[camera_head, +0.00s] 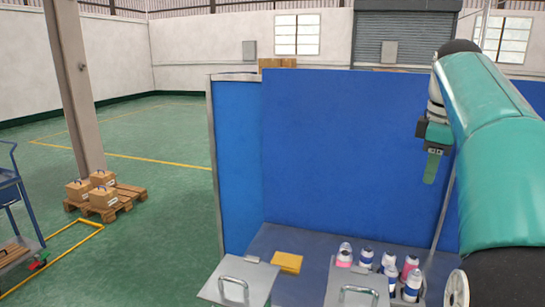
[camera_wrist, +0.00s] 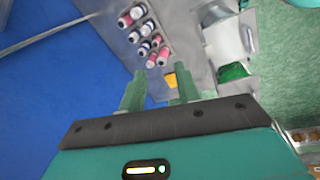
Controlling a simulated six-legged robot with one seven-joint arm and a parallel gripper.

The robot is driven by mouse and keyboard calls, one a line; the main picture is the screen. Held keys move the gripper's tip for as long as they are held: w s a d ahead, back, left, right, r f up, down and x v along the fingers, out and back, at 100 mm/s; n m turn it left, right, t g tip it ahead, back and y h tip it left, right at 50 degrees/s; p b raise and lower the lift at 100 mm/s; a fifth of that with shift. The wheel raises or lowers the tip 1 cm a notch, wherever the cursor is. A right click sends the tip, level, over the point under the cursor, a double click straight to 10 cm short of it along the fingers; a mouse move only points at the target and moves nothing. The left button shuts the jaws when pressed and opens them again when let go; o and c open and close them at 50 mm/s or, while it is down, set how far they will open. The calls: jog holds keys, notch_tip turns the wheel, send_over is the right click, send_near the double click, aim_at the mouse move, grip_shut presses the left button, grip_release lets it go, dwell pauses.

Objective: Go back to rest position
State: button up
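My gripper (camera_head: 431,167) hangs at the right in the head view, in front of the blue panel and above the worktable. In the wrist view my gripper (camera_wrist: 160,88) shows its two green fingers apart with nothing held between them. The can group also shows in the wrist view, with one pink can (camera_wrist: 138,12). My arm covers the right side of the head view.
The table has a blue back panel (camera_head: 340,150). A yellow block (camera_head: 287,262) lies left of the cans. Two grey handled lids (camera_head: 238,283) stand at the front. Boxes (camera_head: 103,195) sit on a pallet at the left, beside a pillar (camera_head: 75,90). Green floor is open behind.

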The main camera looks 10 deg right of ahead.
jog(key=s+a+f+m+t, duration=0.15)
jog(key=a+f, duration=0.25)
jog(key=a, duration=0.5)
jog(key=s+a+f+m+t, duration=0.1)
jog(key=s+a+f+m, duration=0.25)
jog(key=a, duration=0.55)
jog(key=s+a+f+m, duration=0.1)
jog(key=s+a+f, duration=0.3)
jog(key=f, duration=0.3)
jog(key=s+a+f+m+t+y, duration=0.1)
jog(key=s+a+f+m, duration=0.1)
jog(key=s+a+f, duration=0.3)
notch_tip(320, 180, down, 4)
jog(key=shift+s+a+r, duration=0.2)
jog(key=shift+a, duration=0.8)
jog(key=shift+a, duration=0.1)
